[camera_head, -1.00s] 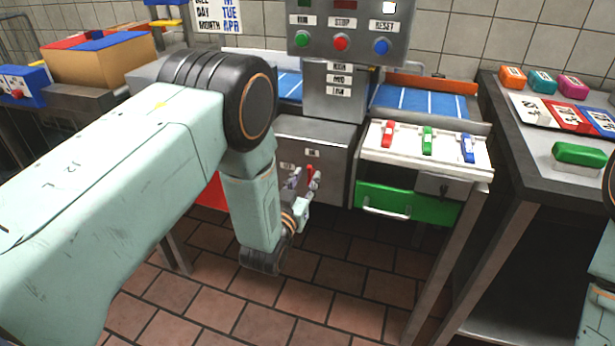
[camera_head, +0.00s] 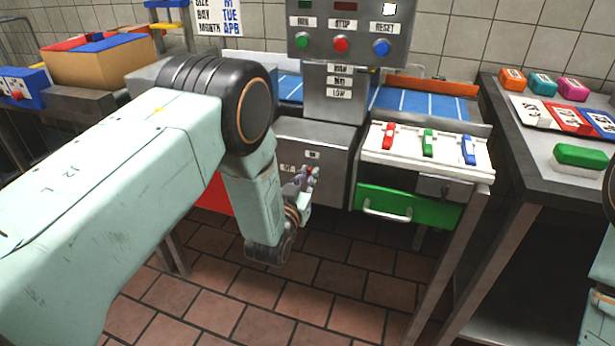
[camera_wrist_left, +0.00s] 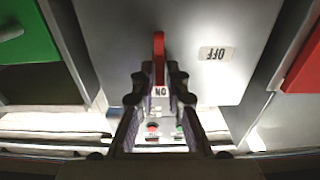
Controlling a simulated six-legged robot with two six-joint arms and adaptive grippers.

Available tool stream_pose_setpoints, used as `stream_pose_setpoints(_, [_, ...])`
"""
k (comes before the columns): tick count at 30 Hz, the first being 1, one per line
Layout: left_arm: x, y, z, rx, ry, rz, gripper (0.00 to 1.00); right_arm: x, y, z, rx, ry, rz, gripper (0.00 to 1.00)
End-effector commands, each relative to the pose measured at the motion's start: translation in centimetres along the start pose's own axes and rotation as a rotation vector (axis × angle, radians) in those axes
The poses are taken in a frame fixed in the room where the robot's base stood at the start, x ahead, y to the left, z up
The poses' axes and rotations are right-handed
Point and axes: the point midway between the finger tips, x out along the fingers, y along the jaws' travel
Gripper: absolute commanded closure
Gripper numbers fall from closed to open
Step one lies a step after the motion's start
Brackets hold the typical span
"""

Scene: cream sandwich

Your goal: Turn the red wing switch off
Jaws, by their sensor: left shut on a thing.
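The red wing switch (camera_wrist_left: 159,58) sits on the front of the grey metal cabinet (camera_head: 325,190). In the left wrist view, which is upside down, its upright handle lines up with the ON label (camera_wrist_left: 161,90). The OFF label (camera_wrist_left: 215,53) is off to one side. My left gripper (camera_wrist_left: 160,85) is shut on the switch, one finger on each side of the handle. In the head view my left gripper (camera_head: 308,176) is at the cabinet front and mostly hides the switch. My right gripper is out of view.
A control panel with buttons (camera_head: 342,44) stands above the cabinet. To the right are a green drawer (camera_head: 400,204) and a white board (camera_head: 408,150) with red, green and blue levers. A dark side table (camera_head: 540,180) stands farther right. The tiled floor below is clear.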

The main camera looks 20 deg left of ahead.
Motion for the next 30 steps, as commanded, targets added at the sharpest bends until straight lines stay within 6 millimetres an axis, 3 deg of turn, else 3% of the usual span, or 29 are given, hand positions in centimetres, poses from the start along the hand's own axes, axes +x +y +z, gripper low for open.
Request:
stream_pose_setpoints(20, [-0.10, -0.08, 0.11, -0.077, -0.003, 0.001, 1.00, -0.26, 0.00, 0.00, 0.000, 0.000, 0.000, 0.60])
stream_pose_setpoints(30, [-0.13, -0.40, 0.15, -0.268, -0.004, 0.000, 1.00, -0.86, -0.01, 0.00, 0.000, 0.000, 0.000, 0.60])
